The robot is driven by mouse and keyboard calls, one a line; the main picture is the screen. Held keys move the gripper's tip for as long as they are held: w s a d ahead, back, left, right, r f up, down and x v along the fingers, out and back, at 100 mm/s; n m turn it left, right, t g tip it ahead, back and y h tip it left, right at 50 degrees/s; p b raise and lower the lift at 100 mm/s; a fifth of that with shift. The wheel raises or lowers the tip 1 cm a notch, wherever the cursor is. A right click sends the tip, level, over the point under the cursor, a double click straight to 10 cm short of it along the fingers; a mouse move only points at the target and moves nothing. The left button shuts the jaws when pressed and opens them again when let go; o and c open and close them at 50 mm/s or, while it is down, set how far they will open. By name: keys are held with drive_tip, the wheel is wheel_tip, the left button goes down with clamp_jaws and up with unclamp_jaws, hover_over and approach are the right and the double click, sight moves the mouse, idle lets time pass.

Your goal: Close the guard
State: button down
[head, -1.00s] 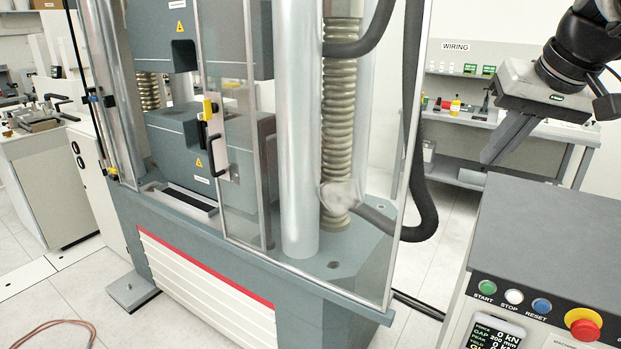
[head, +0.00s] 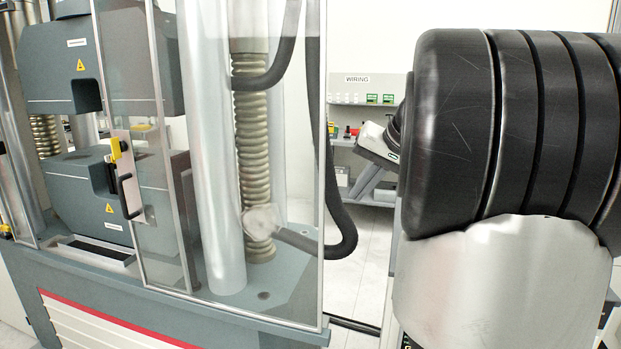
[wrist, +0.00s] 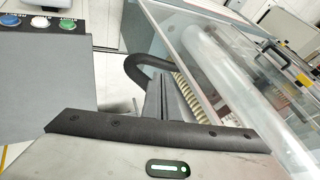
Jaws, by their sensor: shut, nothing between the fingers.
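The guard (head: 160,228) is a clear sliding panel in a metal frame on the front of the testing machine. It stands at the right, and the space to its left, before the grey blocks, is uncovered. Its black handle (head: 126,196) and yellow latch piece (head: 116,149) sit on its left edge. The handle also shows at the far right of the wrist view (wrist: 304,74). My gripper (head: 370,186) is right of the machine, well apart from the handle and partly hidden by my arm. In the wrist view its fingers (wrist: 159,98) are together and empty.
A fixed clear side panel (head: 312,240) forms the machine's right corner, with a black hose (head: 345,235) bulging beyond it. The control console (wrist: 50,85) with buttons lies left in the wrist view. A wiring bench (head: 372,187) stands behind. My arm covers the head view's right side.

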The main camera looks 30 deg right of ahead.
drive_tip(key=w+a+f, duration=0.2)
drive_tip(key=w+a, duration=0.1)
drive_tip(key=w, duration=0.1)
drive_tip(key=shift+w+f, duration=0.25)
drive_tip(key=shift+w, duration=0.05)
drive_tip(key=shift+a, duration=0.15)
